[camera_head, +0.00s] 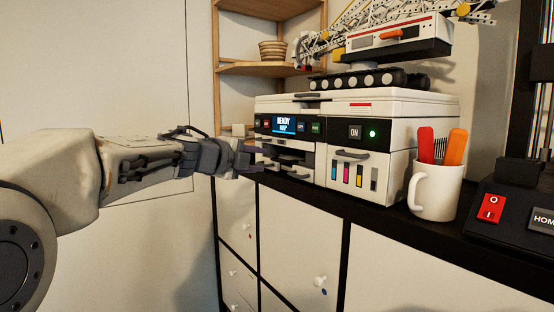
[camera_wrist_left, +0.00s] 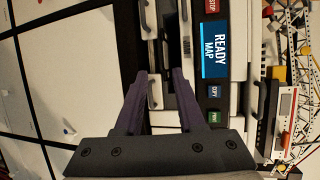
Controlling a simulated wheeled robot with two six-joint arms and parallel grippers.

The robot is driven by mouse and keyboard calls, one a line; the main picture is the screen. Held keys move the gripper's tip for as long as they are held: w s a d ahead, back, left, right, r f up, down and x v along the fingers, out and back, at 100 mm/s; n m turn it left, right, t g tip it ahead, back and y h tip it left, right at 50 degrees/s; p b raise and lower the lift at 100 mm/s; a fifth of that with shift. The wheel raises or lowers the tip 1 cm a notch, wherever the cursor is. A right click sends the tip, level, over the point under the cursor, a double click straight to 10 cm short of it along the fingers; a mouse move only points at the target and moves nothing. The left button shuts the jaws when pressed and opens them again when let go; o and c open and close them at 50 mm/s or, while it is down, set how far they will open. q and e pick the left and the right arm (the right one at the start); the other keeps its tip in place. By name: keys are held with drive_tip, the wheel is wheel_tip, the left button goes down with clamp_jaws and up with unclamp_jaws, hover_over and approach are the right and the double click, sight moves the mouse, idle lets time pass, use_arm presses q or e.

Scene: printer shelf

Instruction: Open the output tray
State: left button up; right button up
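The white printer (camera_head: 420,108) stands on the dark top of a cabinet, with a lit screen reading READY. Its output tray (camera_head: 290,171) is at the lower left of the front, below the screen, and partly behind my left gripper. My left gripper (camera_head: 256,158) comes in from the left and is just in front of the tray area. In the left wrist view the two dark purple fingers of my left gripper (camera_wrist_left: 161,74) are apart, with nothing clearly held between them. Dark tray handles show near and beyond the fingertips; contact cannot be told. My right gripper is not in view.
A white mug (camera_head: 436,192) with red and orange handles stands right of the printer. A toy crane model (camera_head: 392,42) sits on top of it. A black panel with a red switch (camera_head: 491,208) is at the far right. White cabinet doors (camera_head: 292,240) lie below.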

sight(278, 161)
use_arm(q)
drive_tip(key=p+x, duration=0.2)
drive_tip(key=x, duration=0.7)
drive_tip(key=shift+w+d, duration=0.25)
drive_tip(key=shift+w, duration=0.05)
